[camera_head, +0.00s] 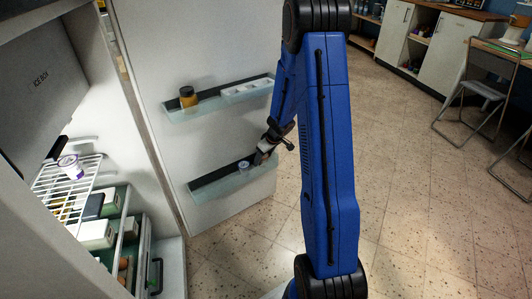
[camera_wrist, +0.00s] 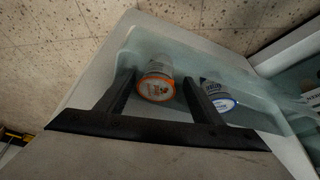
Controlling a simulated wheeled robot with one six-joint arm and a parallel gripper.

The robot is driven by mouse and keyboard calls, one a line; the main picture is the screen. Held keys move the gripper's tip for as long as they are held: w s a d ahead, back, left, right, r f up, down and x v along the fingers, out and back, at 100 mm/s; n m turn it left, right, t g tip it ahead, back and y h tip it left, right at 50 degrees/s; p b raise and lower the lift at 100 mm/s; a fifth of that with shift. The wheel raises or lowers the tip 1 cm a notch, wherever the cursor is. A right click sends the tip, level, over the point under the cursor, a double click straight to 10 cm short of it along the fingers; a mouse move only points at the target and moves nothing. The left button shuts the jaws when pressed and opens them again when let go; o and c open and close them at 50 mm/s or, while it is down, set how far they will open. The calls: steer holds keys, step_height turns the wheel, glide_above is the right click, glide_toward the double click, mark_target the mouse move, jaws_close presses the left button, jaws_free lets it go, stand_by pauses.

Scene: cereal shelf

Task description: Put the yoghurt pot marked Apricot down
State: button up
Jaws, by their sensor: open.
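A pot with an orange-rimmed lid (camera_wrist: 156,87) stands in the lower door shelf, between my fingers in the wrist view; its print is too small to read. My gripper (camera_wrist: 158,76) is open around it, with a finger on each side. In the head view my gripper (camera_head: 265,155) is at the right part of the lower door shelf (camera_head: 215,187); the orange-lidded pot cannot be made out there.
The upper door shelf (camera_head: 215,101) holds a dark-lidded jar (camera_head: 188,97) and a white egg tray (camera_head: 245,87). Inside the fridge, a purple-marked pot (camera_head: 70,166) is on the wire rack (camera_head: 85,185). The left part of the lower shelf looks clear.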

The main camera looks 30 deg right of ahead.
steer(key=v, duration=1.2)
steer(key=shift+s, duration=0.1)
